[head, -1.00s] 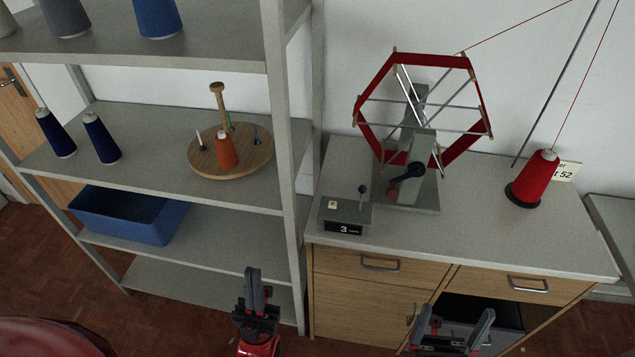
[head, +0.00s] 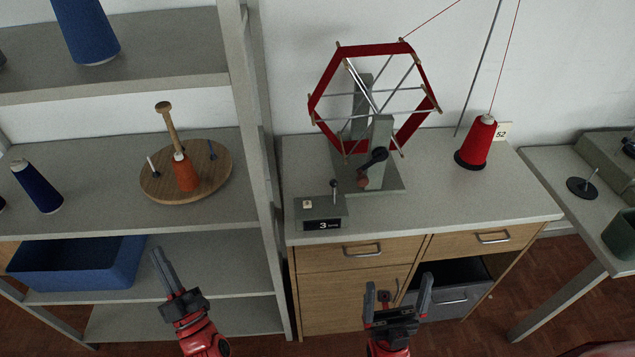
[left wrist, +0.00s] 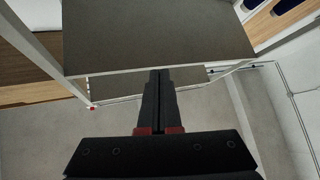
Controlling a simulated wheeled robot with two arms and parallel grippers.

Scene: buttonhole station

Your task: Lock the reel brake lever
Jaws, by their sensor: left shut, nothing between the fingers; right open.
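The reel (head: 322,122), wound with red thread, stands on a grey-green base on the cabinet top. A dark crank (head: 375,158) with a brown knob is on its near post. A small grey box with a counter reading 3 (head: 322,225) sits at the front left of the base. A thin lever with a dark ball tip (head: 334,184) stands up by the box. My left gripper (head: 165,272) is shut and empty, in front of the shelf; its fingers also show in the left wrist view (left wrist: 158,98). My right gripper (head: 398,295) is open and empty, in front of the cabinet drawers, below the top.
A red thread cone (head: 479,142) stands right of the reel, its thread running upward. The shelf post (head: 255,150) stands left of the cabinet. The shelf holds a wooden disc (head: 222,180) with an orange cone and a blue bin (head: 80,268). The cabinet top's front right is clear.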

